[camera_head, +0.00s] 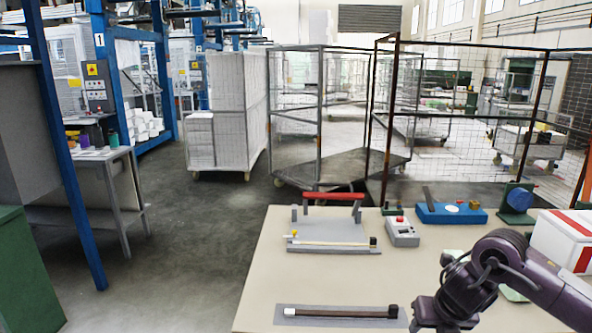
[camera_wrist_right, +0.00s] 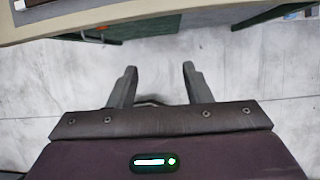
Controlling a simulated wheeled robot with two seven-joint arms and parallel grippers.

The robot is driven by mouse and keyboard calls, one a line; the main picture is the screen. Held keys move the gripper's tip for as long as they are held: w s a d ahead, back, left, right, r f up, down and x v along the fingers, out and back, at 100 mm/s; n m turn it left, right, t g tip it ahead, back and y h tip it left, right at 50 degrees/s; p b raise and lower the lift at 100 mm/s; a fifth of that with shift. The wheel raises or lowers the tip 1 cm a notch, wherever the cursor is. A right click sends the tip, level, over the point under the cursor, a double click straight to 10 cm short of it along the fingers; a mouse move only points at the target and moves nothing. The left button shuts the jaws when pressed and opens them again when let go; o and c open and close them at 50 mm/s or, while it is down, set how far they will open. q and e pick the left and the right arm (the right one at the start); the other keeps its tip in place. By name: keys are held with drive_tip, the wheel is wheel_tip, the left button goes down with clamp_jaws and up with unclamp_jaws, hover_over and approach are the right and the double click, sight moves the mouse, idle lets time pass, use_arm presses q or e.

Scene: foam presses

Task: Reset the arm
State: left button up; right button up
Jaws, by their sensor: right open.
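My right arm (camera_head: 500,275) comes into the head view from the lower right, bent over the right side of the table; its gripper is out of that view or hidden. In the right wrist view my right gripper (camera_wrist_right: 160,80) is open, its two fingers apart with nothing between them. Below it is bare grey floor, with the table edge (camera_wrist_right: 130,22) beyond the fingertips. My left gripper is not in view.
The beige table (camera_head: 260,290) holds a fixture with a red bar (camera_head: 333,196), a grey button box (camera_head: 402,232), a blue device (camera_head: 450,213), a dark rod on a grey pad (camera_head: 340,312) and a red-white box (camera_head: 565,240). Wire cages (camera_head: 320,120) stand behind.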

drive_tip(key=w+a+f+m+y, duration=0.25)
drive_tip(key=a+f+m, duration=0.35)
drive_tip(key=f, duration=0.5)
drive_tip(key=w+a+f+m+y, duration=0.1)
drive_tip(key=a+f+m+y, duration=0.2)
drive_tip(key=a+f+m, duration=0.5)
drive_tip(key=s+d+f+m, duration=0.2)
drive_tip(key=f, duration=0.5)
drive_tip(key=s+d+f+m, duration=0.2)
drive_tip(key=f, duration=0.5)
drive_tip(key=s+d+f+m+g+h, duration=0.1)
drive_tip(key=s+f+m, duration=0.3)
drive_tip(key=s+f, duration=0.45)
drive_tip(key=s+d+f+m+h, duration=0.2)
drive_tip(key=s+f+m, duration=0.3)
drive_tip(key=s, duration=0.7)
drive_tip(key=s+d+f+m+g+h, duration=0.1)
drive_tip(key=s+f+m, duration=0.2)
drive_tip(key=s+f, duration=0.6)
drive_tip(key=s+d+f+m+g+h, duration=0.1)
drive_tip(key=s+f+m, duration=0.1)
drive_tip(key=s, duration=1.3)
drive_tip(key=shift+g+h, duration=0.3)
drive_tip(key=shift+h, duration=0.05)
drive_tip(key=shift+d+f, duration=0.1)
